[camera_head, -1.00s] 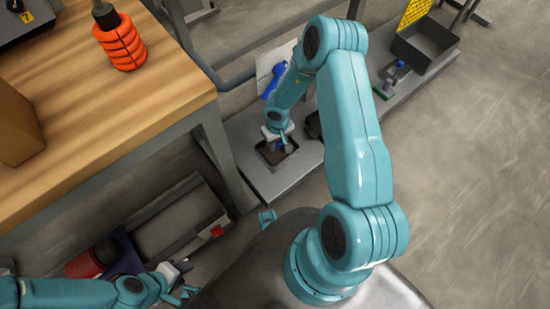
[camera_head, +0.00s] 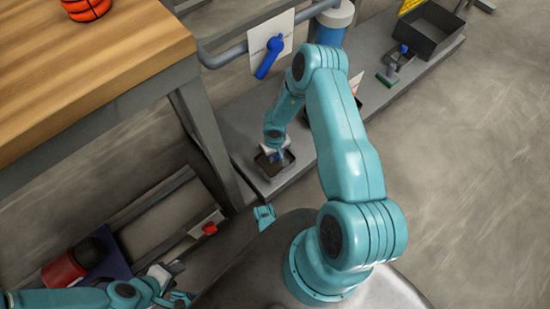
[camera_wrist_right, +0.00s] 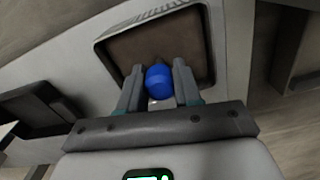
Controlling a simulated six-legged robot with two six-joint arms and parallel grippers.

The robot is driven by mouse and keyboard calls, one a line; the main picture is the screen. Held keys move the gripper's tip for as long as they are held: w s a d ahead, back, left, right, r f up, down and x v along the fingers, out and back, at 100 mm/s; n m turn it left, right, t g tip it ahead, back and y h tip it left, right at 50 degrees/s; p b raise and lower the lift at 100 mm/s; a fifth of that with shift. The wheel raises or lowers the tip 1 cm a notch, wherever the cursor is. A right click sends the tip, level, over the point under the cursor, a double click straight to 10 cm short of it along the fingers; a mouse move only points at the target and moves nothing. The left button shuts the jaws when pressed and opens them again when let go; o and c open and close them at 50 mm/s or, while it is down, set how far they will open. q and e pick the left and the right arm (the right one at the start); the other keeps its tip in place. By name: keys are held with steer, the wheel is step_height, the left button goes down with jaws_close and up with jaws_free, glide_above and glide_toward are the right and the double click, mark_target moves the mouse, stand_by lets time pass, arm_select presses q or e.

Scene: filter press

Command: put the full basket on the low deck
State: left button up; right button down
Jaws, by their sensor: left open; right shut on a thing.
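The full basket (camera_head: 270,172) is a small dark square tray with brown stuff in it, at the near end of the grey low deck (camera_head: 240,122). In the right wrist view the basket (camera_wrist_right: 192,38) lies just beyond the fingers. My right gripper (camera_head: 273,150) reaches down over it, and in the wrist view its fingers (camera_wrist_right: 160,88) are shut on the basket's blue knob. I cannot tell whether the basket's underside touches the deck. My left gripper (camera_head: 178,284) is open and empty, low at the bottom left.
A wooden bench (camera_head: 90,75) stands at the upper left, its leg beside the deck. A blue valve handle (camera_head: 269,57) is on a white plate behind. Floor at right is clear.

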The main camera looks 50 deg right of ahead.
step_height(320, 180, down, 2)
steer(key=shift+f, duration=0.15)
arm_select(q)
steer(key=shift+w+a+f, duration=0.1)
steer(key=shift+w+f, duration=0.15)
steer(key=shift+f, duration=0.35)
arm_select(e)
steer(key=c, duration=0.8)
jaws_free()
step_height(320, 180, up, 12)
steer(key=p, duration=0.7)
arm_select(q)
step_height(320, 180, up, 7)
steer(key=s+d, duration=0.1)
steer(key=shift+s+d+f+m+g, duration=0.15)
steer(key=shift+s+m+g, duration=0.15)
steer(key=shift+s, duration=0.1)
steer(key=shift+s, duration=0.1)
arm_select(e)
steer(key=shift+s, duration=0.1)
